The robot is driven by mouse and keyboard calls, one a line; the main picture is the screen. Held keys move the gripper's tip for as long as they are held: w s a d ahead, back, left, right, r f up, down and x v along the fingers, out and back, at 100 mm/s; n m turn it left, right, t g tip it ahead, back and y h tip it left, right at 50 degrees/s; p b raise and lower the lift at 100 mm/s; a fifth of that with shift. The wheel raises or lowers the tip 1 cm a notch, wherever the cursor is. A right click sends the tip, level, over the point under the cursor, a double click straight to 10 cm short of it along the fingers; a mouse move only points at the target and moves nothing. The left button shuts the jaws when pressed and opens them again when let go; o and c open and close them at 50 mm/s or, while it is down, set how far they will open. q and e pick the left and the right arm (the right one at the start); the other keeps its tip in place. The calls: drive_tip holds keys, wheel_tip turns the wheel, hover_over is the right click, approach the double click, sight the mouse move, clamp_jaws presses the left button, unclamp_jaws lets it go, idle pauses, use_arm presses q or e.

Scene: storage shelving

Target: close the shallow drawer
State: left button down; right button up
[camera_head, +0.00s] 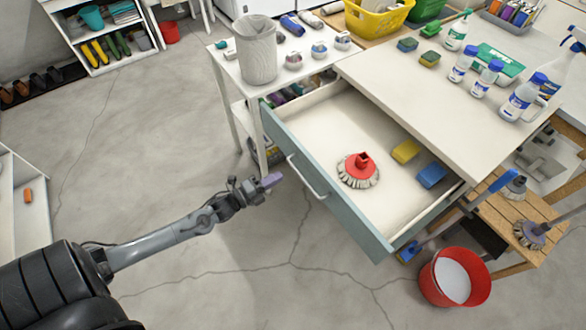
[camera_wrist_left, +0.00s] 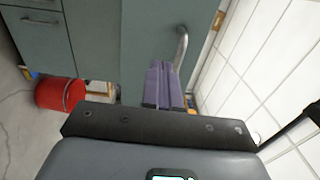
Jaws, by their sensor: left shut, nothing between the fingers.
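The shallow drawer (camera_head: 330,205) is pulled out from under the white worktop, with a teal front and a pale handle (camera_head: 306,177). Inside lie a red brush head (camera_head: 359,168), a yellow sponge (camera_head: 405,151) and a blue sponge (camera_head: 431,175). My left gripper (camera_head: 271,180) is shut and empty, just left of the drawer front near the handle in the head view. In the left wrist view, its purple fingers (camera_wrist_left: 164,84) point at the teal front (camera_wrist_left: 148,40), beside the handle (camera_wrist_left: 182,46). Contact cannot be told. My right gripper is not in view.
A red bucket (camera_head: 455,277) stands on the floor right of the drawer, by a wooden shelf (camera_head: 500,205). A white side table (camera_head: 285,72) with a bin (camera_head: 257,48) stands behind the drawer.

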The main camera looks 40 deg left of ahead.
sight(301, 164)
use_arm(q)
drive_tip(key=w, duration=0.2)
drive_tip(key=w+d, duration=0.1)
drive_tip(key=w, duration=0.4)
drive_tip(key=shift+w+d, duration=0.1)
drive_tip(key=shift+d, duration=0.15)
